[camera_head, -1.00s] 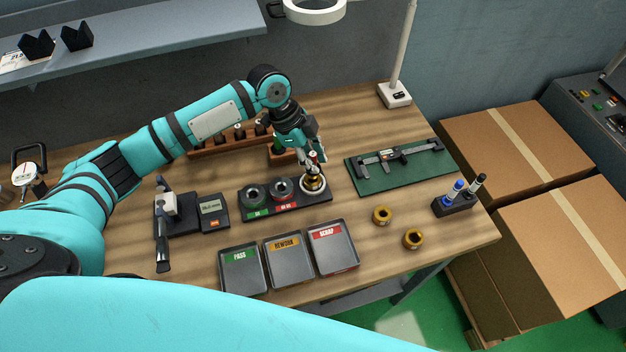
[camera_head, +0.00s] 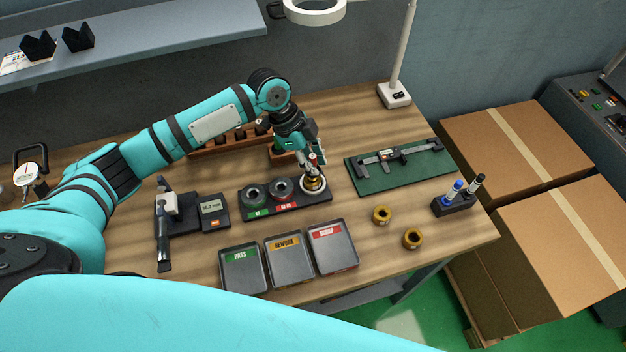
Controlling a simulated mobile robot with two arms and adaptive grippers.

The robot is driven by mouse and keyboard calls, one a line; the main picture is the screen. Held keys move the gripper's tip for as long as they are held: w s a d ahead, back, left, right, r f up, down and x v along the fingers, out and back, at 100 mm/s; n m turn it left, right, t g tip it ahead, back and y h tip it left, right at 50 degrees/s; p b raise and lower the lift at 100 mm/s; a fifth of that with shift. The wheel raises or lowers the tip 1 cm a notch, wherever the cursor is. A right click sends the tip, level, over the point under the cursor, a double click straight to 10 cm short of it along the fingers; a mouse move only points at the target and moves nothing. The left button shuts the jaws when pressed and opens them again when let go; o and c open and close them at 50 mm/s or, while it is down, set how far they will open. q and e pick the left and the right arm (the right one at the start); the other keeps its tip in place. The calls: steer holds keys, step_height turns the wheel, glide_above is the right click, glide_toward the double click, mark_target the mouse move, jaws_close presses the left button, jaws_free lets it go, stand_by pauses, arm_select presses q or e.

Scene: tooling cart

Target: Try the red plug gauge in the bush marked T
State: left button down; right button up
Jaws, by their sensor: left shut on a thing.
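My left gripper (camera_head: 312,164) points down at the right end of a dark block. It is shut on a small gauge with a red part (camera_head: 313,158), which is mostly hidden by the fingers. Directly below is a brass-coloured bush (camera_head: 313,184) in a pale ring seat. I cannot tell whether the gauge tip is inside the bush or just above it. Two other brass bushes, one nearer the back (camera_head: 381,215) and one nearer the front (camera_head: 412,239), stand on the bench at right. No letter T is legible on any bush. My right gripper is not in view.
The dark block (camera_head: 270,210) also holds a green-marked and a red-marked ring. Trays marked PASS (camera_head: 245,279), REWORK (camera_head: 290,268) and SCRAP (camera_head: 336,255) lie in front. A caliper rests on a green mat (camera_head: 395,182). A pen holder (camera_head: 455,206) stands at right.

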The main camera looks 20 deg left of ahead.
arm_select(q)
steer(key=shift+f, duration=0.35)
stand_by(0.7)
steer(key=shift+s+f, duration=0.3)
stand_by(1.1)
steer(key=shift+w+r+p, duration=0.3)
steer(key=shift+r+p, duration=0.6)
stand_by(0.5)
steer(key=shift+s+f, duration=0.15)
steer(key=shift+f, duration=0.05)
stand_by(0.6)
steer(key=shift+f, duration=0.4)
stand_by(1.2)
steer(key=shift+s+f, duration=0.25)
steer(key=shift+f, duration=0.05)
stand_by(1.0)
steer(key=shift+w+r+p, duration=0.15)
steer(key=shift+r+p, duration=0.15)
steer(key=shift+r, duration=0.05)
